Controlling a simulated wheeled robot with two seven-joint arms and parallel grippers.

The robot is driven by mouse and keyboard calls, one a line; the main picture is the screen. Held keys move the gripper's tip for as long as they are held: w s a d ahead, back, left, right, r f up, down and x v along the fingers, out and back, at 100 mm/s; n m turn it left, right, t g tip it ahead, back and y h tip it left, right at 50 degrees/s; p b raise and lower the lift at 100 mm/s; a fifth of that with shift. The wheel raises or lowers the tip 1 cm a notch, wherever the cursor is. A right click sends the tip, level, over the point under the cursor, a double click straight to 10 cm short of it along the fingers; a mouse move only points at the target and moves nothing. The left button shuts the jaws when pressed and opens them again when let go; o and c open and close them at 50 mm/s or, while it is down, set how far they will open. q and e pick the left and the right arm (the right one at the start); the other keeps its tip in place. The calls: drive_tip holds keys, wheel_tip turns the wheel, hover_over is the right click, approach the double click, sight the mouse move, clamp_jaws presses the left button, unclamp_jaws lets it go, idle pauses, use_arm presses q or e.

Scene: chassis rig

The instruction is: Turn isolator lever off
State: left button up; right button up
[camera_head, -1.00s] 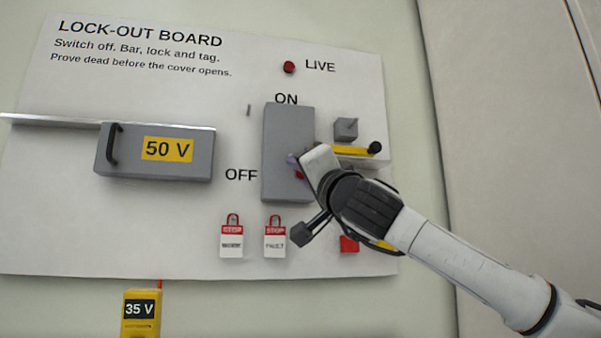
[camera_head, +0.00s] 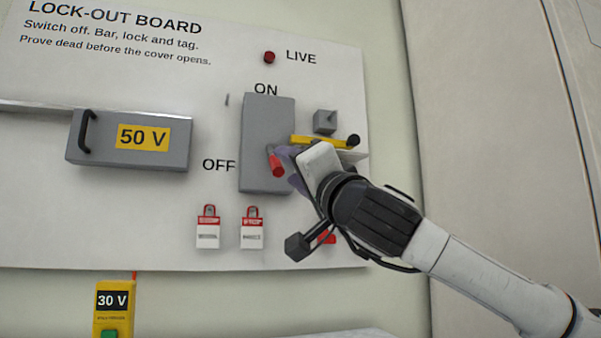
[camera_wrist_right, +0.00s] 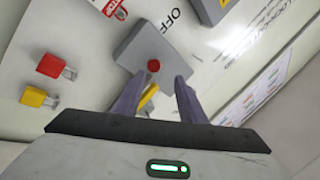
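The isolator is a grey box (camera_head: 262,120) on the lock-out board, with ON above it and OFF at its lower left. Its red lever (camera_head: 277,166) sits on the lower half, its end about level with the OFF label. My right gripper (camera_head: 288,167) is at the box's lower right, beside the lever. In the right wrist view the two purple fingers are apart (camera_wrist_right: 158,80), and the lever's round red end (camera_wrist_right: 153,66) shows just beyond the gap between the tips. I see no clear contact. My left gripper is not in view.
A yellow bar (camera_head: 318,141) and small grey block (camera_head: 325,121) are right of the isolator. Two red-and-white padlock tags hang below, one here (camera_head: 252,230). A grey 50 V cover (camera_head: 95,150) is left. A yellow meter (camera_head: 113,301) reads 30 V. The LIVE lamp (camera_head: 269,57) looks dark red.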

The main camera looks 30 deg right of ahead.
drive_tip(key=shift+v, duration=1.8)
